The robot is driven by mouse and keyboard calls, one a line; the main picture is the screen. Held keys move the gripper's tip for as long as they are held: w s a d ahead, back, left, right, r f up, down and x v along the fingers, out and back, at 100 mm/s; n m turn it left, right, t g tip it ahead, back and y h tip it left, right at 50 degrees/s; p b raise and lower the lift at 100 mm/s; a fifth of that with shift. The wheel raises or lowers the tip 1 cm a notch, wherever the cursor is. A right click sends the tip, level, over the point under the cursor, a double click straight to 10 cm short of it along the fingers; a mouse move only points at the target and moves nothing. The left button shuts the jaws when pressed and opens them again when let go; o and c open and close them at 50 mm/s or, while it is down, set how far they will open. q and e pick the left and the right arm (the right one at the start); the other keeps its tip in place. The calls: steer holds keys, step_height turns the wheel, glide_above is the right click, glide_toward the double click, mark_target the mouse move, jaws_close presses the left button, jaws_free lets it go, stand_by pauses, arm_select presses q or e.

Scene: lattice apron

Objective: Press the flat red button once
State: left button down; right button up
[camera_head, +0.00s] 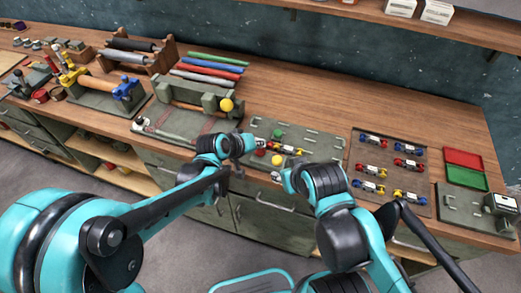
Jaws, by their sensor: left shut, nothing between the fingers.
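A grey-green panel (330,147) lies on the workbench near its front edge. It carries a round green button (277,133), a round yellow button (277,160) and a small red piece (260,152), which looks like the flat red button but is partly hidden. My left gripper (261,143) is shut and empty, at the panel's left side, close beside the red piece; I cannot tell if they touch. My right gripper (279,176) is low at the bench's front edge, below the yellow button; its fingers are too small to read.
A brown board (390,157) with several small coloured cars lies right of the panel. Red and green trays (466,178) lie farther right. A vise-like fixture with a yellow ball (226,105) stands to the left. Bare wood lies behind the panel.

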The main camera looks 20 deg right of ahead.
mark_target(259, 152)
arm_select(q)
steer(key=shift+f+b, duration=0.4)
steer(key=shift+f, duration=0.05)
steer(key=shift+f+b, duration=0.8)
steer(key=shift+f, duration=0.1)
stand_by(0.8)
steer(key=shift+r, duration=0.1)
steer(key=shift+r+p, duration=1.05)
steer(key=shift+r, duration=0.2)
step_height(259, 152, up, 5)
steer(key=p, duration=0.4)
steer(key=shift+r, duration=0.1)
stand_by(0.5)
